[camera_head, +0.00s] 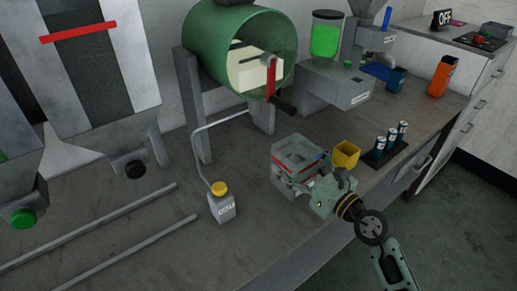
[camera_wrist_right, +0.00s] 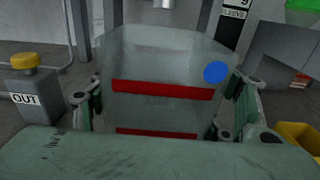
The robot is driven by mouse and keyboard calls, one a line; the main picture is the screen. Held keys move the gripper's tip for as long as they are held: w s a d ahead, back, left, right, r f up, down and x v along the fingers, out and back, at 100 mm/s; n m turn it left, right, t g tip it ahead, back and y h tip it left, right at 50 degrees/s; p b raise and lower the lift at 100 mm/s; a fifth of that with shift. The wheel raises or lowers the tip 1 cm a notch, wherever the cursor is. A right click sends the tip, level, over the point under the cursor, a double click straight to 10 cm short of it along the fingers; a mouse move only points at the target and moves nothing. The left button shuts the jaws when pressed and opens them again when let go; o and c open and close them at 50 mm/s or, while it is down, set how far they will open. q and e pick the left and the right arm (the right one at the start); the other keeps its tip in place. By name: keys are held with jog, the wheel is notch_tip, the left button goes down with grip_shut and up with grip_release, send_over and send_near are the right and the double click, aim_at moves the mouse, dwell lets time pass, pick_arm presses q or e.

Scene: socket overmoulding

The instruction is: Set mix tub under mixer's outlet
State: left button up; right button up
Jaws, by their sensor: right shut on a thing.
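The mix tub (camera_head: 296,160) is a clear, boxy tub with red bands and a blue dot. It is upright at the bench's front edge; I cannot tell whether it touches the bench. My right gripper (camera_head: 312,181) is shut on it, with one finger on each side. In the right wrist view the tub (camera_wrist_right: 160,85) fills the middle between the fingers. The mixer, seemingly the green drum (camera_head: 225,40) with a red-and-black handle, stands behind the tub. Its outlet is not clear to me. My left gripper is not in view.
A bent grey pipe (camera_head: 197,150) and the drum's stand are behind. Bench between bottle and tub is clear.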

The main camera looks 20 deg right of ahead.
jog(key=f+x, duration=0.1)
jog(key=x, duration=0.4)
jog(key=f+x, duration=0.1)
jog(key=x, duration=0.4)
jog(key=f+b+x, duration=0.1)
jog(key=x, duration=0.4)
jog(key=shift+w+a+f, duration=0.1)
jog(key=shift+a, duration=0.05)
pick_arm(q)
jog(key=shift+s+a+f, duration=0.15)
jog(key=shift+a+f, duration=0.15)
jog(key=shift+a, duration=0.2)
pick_arm(e)
jog(key=shift+f, duration=0.2)
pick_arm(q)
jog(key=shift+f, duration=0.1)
pick_arm(e)
jog(key=shift+f, duration=0.1)
jog(key=o, duration=1.3)
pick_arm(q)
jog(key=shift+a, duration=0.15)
